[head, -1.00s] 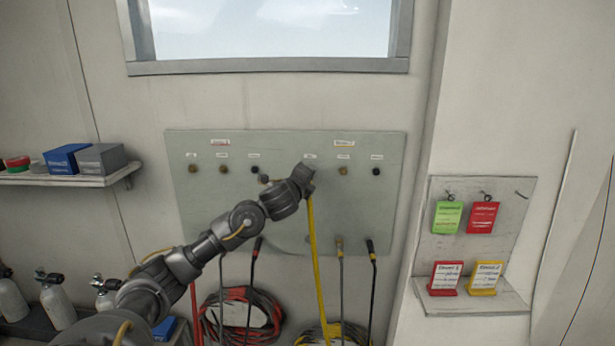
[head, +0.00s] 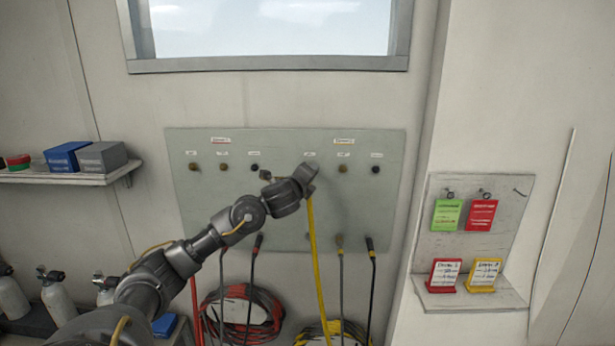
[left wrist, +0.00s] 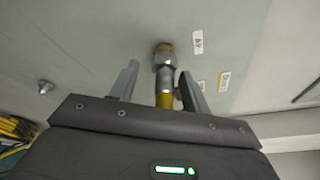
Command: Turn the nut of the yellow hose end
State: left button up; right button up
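The yellow hose (head: 317,255) hangs down from my left gripper in the head view. In the left wrist view its end (left wrist: 164,98) runs up between the two fingers to a grey metal nut (left wrist: 164,60) at a brass fitting on the panel. My left gripper (left wrist: 159,72) is open, with one finger on each side of the hose end. A gap shows on the left side; the right finger is very close to the hose, and contact cannot be told. In the head view the wrist covers the nut and fitting. My right gripper is not in view.
The grey-green panel (head: 220,215) has a row of ports with small labels above. Several other hoses hang below it, with red coils (head: 240,312) and yellow coils (head: 338,330). A shelf (head: 60,180) is at left, a tag board (head: 465,255) at right.

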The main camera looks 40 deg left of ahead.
pick_arm(q)
jog(key=shift+r, duration=0.1)
jog(key=shift+s, duration=0.25)
jog(key=v, duration=1)
jog(key=shift+p, duration=0.4)
jog(key=shift+s, duration=0.15)
